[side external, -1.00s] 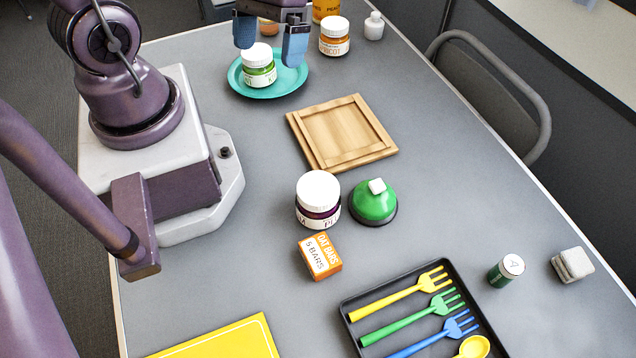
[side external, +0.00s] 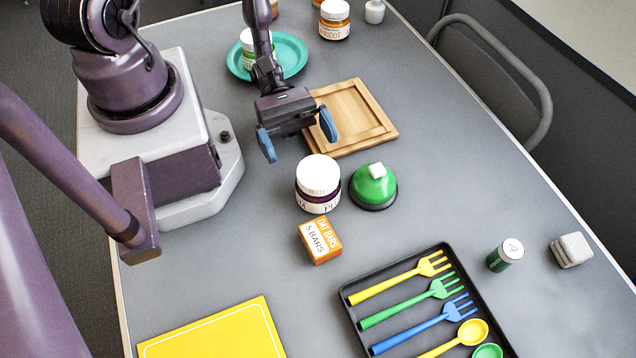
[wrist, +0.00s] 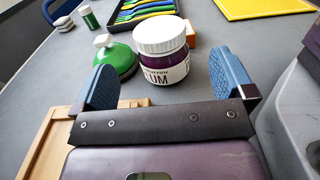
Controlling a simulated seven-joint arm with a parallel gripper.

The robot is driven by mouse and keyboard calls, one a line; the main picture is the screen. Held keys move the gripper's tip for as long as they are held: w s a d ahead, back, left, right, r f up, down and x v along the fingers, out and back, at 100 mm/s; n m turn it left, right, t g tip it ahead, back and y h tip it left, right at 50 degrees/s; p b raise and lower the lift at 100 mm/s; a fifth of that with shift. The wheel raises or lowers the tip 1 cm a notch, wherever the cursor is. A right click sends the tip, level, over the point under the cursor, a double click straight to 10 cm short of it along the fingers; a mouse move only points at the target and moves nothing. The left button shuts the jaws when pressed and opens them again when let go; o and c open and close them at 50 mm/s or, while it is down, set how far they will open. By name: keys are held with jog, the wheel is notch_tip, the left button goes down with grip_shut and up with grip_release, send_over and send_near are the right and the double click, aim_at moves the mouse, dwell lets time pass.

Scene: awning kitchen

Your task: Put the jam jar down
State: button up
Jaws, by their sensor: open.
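A jam jar with a white lid and green band (side external: 247,42) stands upright on the teal plate (side external: 293,58); my arm hides part of it. A plum jar (side external: 318,183) with a white lid and dark purple contents stands upright on the table. It also shows in the wrist view (wrist: 162,53), its label partly readable as "UM". My gripper (side external: 297,137) is open and empty, above the table by the wooden board's left edge, behind the plum jar. In the wrist view, the plum jar appears ahead, between the blue fingers (wrist: 165,85), apart from both. An apricot jar (side external: 334,20) stands behind the plate.
The wooden board (side external: 350,115) lies behind the plum jar. A green dome with a white knob (side external: 373,187) stands close at the jar's right, an orange oat bars box (side external: 320,241) in front. A black cutlery tray (side external: 352,298) and yellow mat (side external: 212,335) lie nearer.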

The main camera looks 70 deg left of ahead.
aim_at(310, 159)
jog(key=d, duration=0.7)
jog(key=shift+d, duration=0.1)
jog(key=shift+c, duration=0.2)
jog(key=c, duration=1.2)
